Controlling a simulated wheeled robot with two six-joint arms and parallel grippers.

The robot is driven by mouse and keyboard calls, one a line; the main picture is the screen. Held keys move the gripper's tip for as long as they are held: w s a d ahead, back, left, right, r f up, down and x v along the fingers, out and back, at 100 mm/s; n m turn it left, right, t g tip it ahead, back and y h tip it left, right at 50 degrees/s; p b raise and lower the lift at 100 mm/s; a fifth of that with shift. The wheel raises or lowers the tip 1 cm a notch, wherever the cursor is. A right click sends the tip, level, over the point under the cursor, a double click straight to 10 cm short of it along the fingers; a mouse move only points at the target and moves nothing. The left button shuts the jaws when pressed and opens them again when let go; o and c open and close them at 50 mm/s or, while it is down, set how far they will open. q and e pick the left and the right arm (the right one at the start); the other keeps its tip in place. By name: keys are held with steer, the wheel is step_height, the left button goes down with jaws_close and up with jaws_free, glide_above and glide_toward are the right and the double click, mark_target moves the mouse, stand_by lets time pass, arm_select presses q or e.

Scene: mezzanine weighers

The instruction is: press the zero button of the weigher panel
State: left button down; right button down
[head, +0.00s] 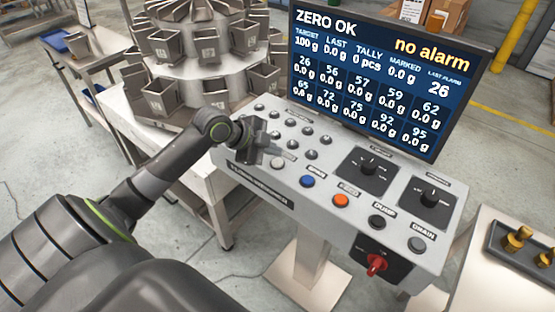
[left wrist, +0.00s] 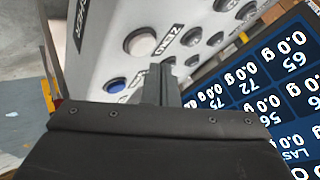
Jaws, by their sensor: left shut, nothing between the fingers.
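The weigher panel (head: 330,190) is a grey sloped console with several buttons and knobs. The zero button (head: 277,162) is pale and round, at the left of its front row. In the left wrist view the zero button (left wrist: 139,42) sits beside the "ZERO" label (left wrist: 188,36). My left gripper (head: 258,150) is shut and empty over the panel's left end, just left of the button. Its fingertips (left wrist: 160,78) show close by the button in the left wrist view; I cannot tell the gap. The screen (head: 385,75) reads "ZERO OK" and "no alarm". My right gripper is not in view.
A blue button (head: 307,181), an orange button (head: 341,201) and dark buttons continue the front row. A red switch (head: 376,264) sits on the front face. Several metal hoppers (head: 165,97) stand behind left. A tray with brass weights (head: 518,239) is at right.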

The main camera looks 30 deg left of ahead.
mark_target(273, 163)
arm_select(q)
steer(key=shift+r+p, duration=1.65)
steer(key=shift+r, duration=0.6)
steer(key=shift+f, duration=0.1)
